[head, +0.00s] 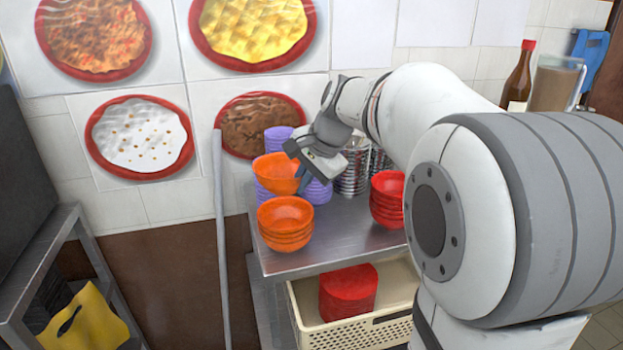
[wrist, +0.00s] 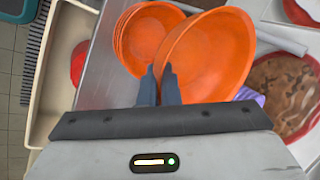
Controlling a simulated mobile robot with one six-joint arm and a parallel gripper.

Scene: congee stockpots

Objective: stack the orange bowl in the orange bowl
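My gripper (head: 303,182) is shut on the rim of a single orange bowl (head: 275,173). The fingers (wrist: 160,86) sit one on each side of that rim in the wrist view, where the held bowl (wrist: 212,55) looks empty. A stack of several orange bowls (head: 285,235) stands upright near the left front corner of the steel counter. The held bowl is in the air, above and a little behind this stack. In the wrist view, the stack (wrist: 138,42) shows left of the held bowl, which covers part of it.
Purple bowls (head: 278,137) stand behind the held bowl, close to my gripper. Red bowls (head: 387,200) and silver metal stacks (head: 353,165) stand to the right. The counter (head: 345,240) is bare between the orange stack and the red bowls. A cream crate (head: 365,335) holding red items is below.

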